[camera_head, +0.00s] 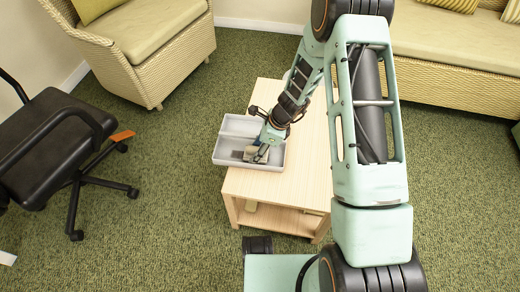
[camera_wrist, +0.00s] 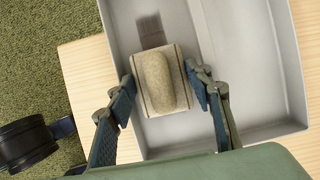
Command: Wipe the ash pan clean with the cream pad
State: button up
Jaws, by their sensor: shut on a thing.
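The ash pan (camera_head: 240,126) is a shallow light-grey tray on the wooden table, and it also shows in the wrist view (camera_wrist: 258,62). A ridge runs along its inside. A dark grey smudge (camera_wrist: 151,31) lies on the pan floor just beyond the pad. The cream pad (camera_wrist: 158,82) is a squarish block with a rounded raised grip on top and dark lines along two sides. My gripper (camera_wrist: 167,90) is shut on the pad, one finger on each side, inside the pan. In the head view my gripper (camera_head: 257,153) mostly hides the pad. Whether the pad touches the floor is unclear.
The pale wooden table (camera_head: 285,190) has bare top around the pan and a lower shelf. A black office chair (camera_head: 52,135) stands left, a wicker armchair (camera_head: 140,45) behind, and a wicker sofa (camera_head: 455,50) at the back right. Green carpet lies between them.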

aim_at(257, 148)
jog(key=shift+r, duration=0.1)
notch_tip(257, 148, up, 9)
jog(key=p, duration=0.7)
jog(key=shift+p, duration=0.35)
